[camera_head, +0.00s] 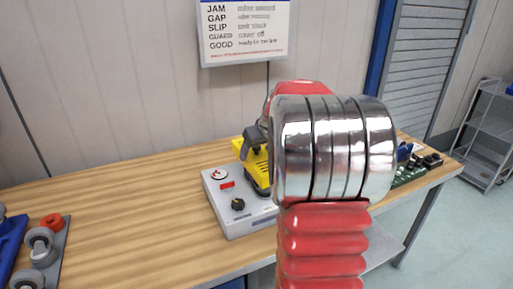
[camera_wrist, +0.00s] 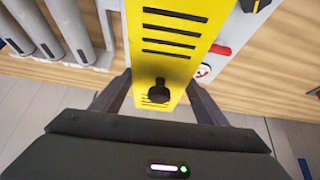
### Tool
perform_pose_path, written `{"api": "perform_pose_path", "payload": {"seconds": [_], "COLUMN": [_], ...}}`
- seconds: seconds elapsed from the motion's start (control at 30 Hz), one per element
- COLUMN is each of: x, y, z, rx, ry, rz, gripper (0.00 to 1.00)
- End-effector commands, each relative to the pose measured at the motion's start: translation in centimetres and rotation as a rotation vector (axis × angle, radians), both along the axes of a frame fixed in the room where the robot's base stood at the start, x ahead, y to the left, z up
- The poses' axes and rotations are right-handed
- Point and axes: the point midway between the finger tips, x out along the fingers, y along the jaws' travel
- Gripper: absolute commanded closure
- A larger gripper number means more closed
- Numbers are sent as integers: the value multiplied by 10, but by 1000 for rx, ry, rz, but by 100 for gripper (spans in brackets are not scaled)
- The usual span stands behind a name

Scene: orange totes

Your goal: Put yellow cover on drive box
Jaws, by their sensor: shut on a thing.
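The yellow cover (camera_wrist: 170,42), with black slots and a black knob (camera_wrist: 159,92) near its end, lies between the fingers of my gripper (camera_wrist: 158,97). The gripper is shut on the cover. In the head view part of the yellow cover (camera_head: 257,168) shows at the far right part of the grey drive box (camera_head: 236,212), mostly hidden behind my arm. The drive box stands on the bench, with a red part and a black dial on top. Its pale edge (camera_wrist: 226,32) shows beside the cover in the wrist view. I cannot tell whether the cover touches the box.
The wooden bench (camera_head: 130,213) is clear left of the box. Grey rollers (camera_head: 40,243) and a blue part lie at its left end. Small dark parts (camera_head: 425,160) lie at the right end. Grey cylinders (camera_wrist: 68,25) stand left of the cover. A sign (camera_head: 243,30) hangs behind.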

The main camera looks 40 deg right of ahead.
Motion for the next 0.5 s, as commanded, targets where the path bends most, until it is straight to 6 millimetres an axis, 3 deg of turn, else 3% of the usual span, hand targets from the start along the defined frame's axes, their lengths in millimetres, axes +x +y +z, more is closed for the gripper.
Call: {"api": "perform_pose_path", "payload": {"seconds": [0.2, 0.5], "x": [0, 0], "y": [0, 0], "z": [-18, -27], "rx": [-1, -1], "ry": [1, -1], "rz": [0, -1], "gripper": [74, 74]}}
